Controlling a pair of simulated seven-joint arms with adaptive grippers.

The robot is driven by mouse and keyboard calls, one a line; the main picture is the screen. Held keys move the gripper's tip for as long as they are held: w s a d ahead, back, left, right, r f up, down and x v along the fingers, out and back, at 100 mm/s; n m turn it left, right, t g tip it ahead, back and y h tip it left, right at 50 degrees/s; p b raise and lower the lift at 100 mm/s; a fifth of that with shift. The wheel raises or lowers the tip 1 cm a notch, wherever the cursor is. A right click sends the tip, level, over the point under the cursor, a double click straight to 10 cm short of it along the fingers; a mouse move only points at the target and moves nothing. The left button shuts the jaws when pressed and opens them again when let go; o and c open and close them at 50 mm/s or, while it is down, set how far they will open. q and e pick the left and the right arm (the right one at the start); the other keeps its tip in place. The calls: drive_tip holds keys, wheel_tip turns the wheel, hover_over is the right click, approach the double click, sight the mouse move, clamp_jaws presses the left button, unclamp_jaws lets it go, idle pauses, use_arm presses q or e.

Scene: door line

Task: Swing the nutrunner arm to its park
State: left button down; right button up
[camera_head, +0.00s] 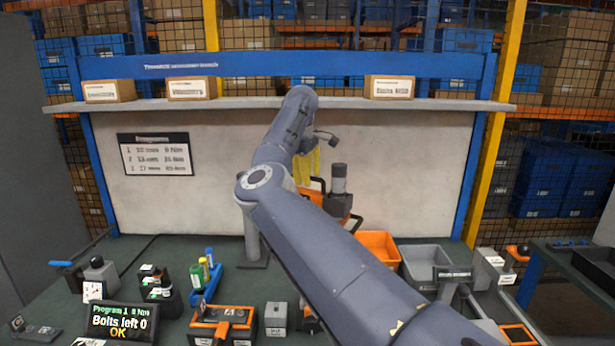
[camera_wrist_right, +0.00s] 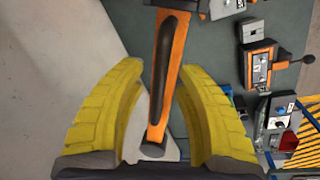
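The nutrunner (camera_head: 338,185) has a dark motor with a grey top and an orange body. It stands near the back middle of the bench, partly hidden by my right arm. In the wrist view an orange handle with a black grip (camera_wrist_right: 173,50) runs between the yellow fingers of my right gripper (camera_wrist_right: 160,70). The fingers are spread, with gaps visible on both sides of the handle. In the head view this gripper (camera_head: 308,167) is partly behind my arm. A grey post (camera_head: 252,235) stands left of it. I cannot make out the park. My left gripper is not in view.
A display (camera_head: 118,321) reads "Bolts left 0 OK". An orange bin (camera_head: 378,246) and a grey bin (camera_head: 424,262) stand right of the nutrunner. A blue tray (camera_head: 206,285) with bottles and several small devices fill the front left. A shelf (camera_head: 290,102) with boxes crosses above.

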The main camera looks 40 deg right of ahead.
wheel_tip(320, 180, up, 12)
drive_tip(key=a, duration=0.2)
drive_tip(key=shift+s, duration=0.45)
drive_tip(key=shift+a, duration=0.1)
idle(0.7)
wheel_tip(320, 180, up, 7)
idle(0.8)
drive_tip(key=shift+f, duration=0.1)
